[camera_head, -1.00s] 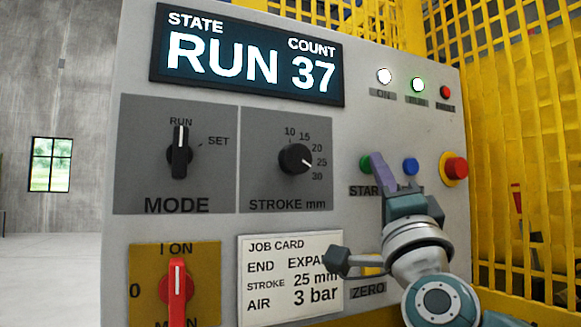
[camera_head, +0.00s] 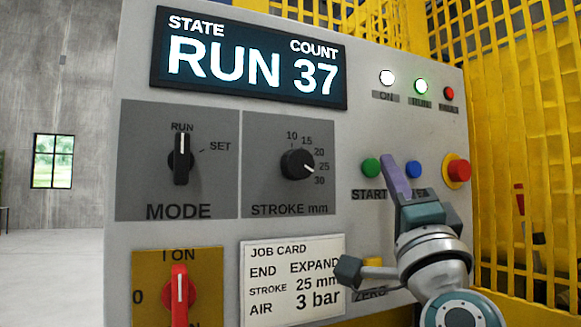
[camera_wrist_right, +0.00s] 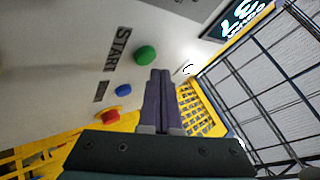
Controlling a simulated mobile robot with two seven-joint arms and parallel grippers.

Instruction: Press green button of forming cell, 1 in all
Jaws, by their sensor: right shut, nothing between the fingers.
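The green button (camera_head: 371,167) above the START label sits on the forming cell's grey panel (camera_head: 225,232). It shows whole in the head view. The wrist view also shows the green button (camera_wrist_right: 145,54), just beyond and left of the fingertips. My right gripper (camera_head: 387,160) is shut and empty, with its purple fingers pointing up beside the green button's right edge. In the wrist view the right gripper (camera_wrist_right: 160,72) appears apart from the button; the exact gap is unclear. The display (camera_head: 248,60) reads RUN and COUNT 37. My left gripper is out of view.
A blue button (camera_head: 414,168) and a red button on yellow (camera_head: 458,170) lie to the right. The wrist covers part of the yellow ZERO button (camera_head: 373,262). Knobs and a red main switch (camera_head: 179,288) are on the left. Yellow mesh (camera_head: 520,130) stands at right.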

